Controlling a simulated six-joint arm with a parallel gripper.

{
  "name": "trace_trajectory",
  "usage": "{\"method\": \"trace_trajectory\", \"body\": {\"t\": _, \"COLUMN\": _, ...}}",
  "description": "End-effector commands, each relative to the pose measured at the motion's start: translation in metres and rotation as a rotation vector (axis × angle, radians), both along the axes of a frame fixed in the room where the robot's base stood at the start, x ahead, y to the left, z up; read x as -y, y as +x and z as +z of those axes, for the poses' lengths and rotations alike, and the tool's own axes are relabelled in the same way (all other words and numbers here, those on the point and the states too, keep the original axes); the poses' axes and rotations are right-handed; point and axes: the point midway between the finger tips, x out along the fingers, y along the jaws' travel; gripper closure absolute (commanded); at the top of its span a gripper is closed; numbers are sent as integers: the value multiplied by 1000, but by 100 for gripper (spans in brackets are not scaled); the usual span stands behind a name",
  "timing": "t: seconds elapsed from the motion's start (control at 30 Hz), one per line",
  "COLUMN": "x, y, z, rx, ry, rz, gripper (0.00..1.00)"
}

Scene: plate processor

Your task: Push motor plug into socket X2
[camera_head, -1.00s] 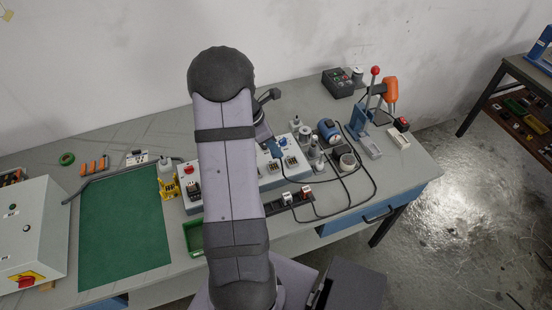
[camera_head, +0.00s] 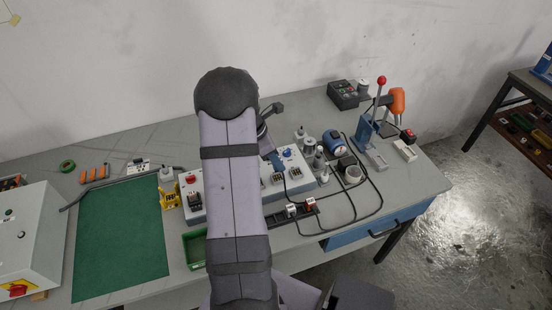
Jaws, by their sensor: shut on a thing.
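A long white panel (camera_head: 217,205) lies on the bench, partly behind my arm. Its right end carries a blue knob (camera_head: 287,153) and dark sockets (camera_head: 296,173); their labels are too small to read, so I cannot tell which is X2. My gripper (camera_head: 268,146) is mostly hidden by my arm and points down over the panel's right part. It is shut on a small blue-grey piece, apparently the motor plug (camera_head: 276,163), just above or at the sockets; I cannot tell whether they touch. A blue motor (camera_head: 336,144) stands to the right.
Grey cylindrical parts (camera_head: 319,160) stand close right of the panel. Black cables (camera_head: 382,198) loop over the right bench. A power strip (camera_head: 291,212) lies in front. A red-knobbed lever press (camera_head: 381,81) stands at the back right. The green mat (camera_head: 122,240) at left is clear.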

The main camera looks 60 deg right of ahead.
Motion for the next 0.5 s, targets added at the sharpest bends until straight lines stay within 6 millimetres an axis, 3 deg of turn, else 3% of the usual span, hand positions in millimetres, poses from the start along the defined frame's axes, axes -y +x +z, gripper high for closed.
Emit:
{"method": "trace_trajectory", "body": {"t": 0.2, "x": 0, "y": 0, "z": -20, "rx": 1, "ry": -1, "rz": 0, "gripper": 91}}
{"method": "trace_trajectory", "body": {"t": 0.5, "x": 0, "y": 0, "z": -29, "rx": 1, "ry": -1, "rz": 0, "gripper": 91}}
